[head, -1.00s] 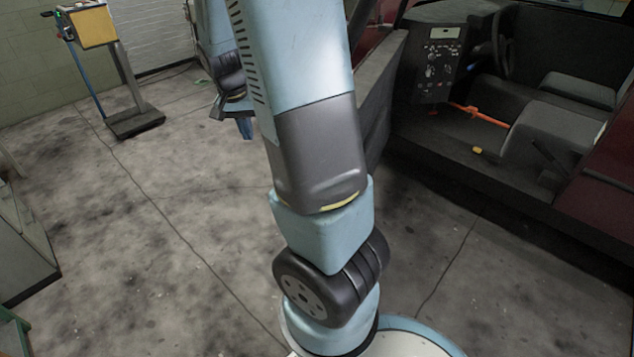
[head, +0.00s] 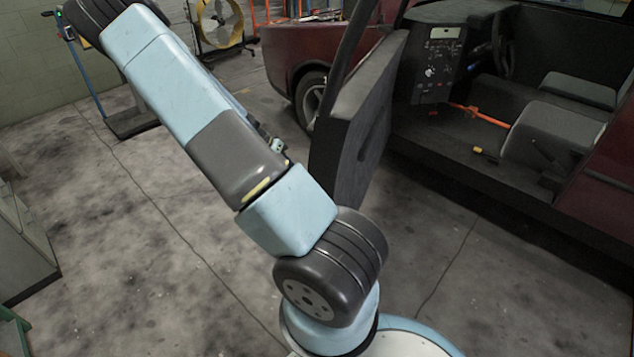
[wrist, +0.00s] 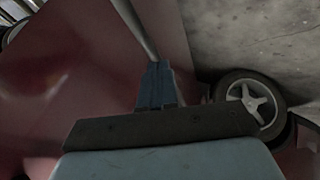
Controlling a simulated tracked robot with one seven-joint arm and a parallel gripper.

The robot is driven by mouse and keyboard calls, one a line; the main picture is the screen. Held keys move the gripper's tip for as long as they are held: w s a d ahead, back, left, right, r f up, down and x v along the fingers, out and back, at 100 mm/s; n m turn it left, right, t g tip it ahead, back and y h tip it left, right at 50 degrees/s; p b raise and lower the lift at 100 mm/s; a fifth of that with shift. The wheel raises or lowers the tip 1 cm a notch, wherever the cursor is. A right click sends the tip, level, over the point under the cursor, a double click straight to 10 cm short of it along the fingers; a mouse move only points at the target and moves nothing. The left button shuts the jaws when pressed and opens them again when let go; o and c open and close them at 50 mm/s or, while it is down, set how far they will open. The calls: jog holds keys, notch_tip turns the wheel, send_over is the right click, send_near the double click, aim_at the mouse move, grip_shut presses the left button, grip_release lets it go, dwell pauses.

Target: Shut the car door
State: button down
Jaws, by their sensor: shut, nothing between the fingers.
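The car door (head: 360,125) stands open in the head view, swung out from the doorway of the dark red car (head: 300,50). Its dark inner panel and slanted window frame face me. My gripper (wrist: 155,80) shows in the wrist view with its blue fingers together and empty. They are over a dark red painted surface (wrist: 60,80); I cannot tell whether it is door or body. In the head view my arm hides most of the gripper. I cannot tell whether it touches anything.
The car's wheel (wrist: 255,100) is close to the right of my gripper. The cabin shows a seat (head: 555,135) and an orange lever (head: 478,114). A yellow fan (head: 219,22) stands at the back. The floor at left is clear up to a cabinet (head: 20,245).

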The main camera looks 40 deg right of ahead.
jog(key=s+d+f, duration=0.6)
jog(key=d+f, duration=0.2)
jog(key=shift+s+f, duration=0.2)
jog(key=shift+s, duration=0.05)
dwell(0.4)
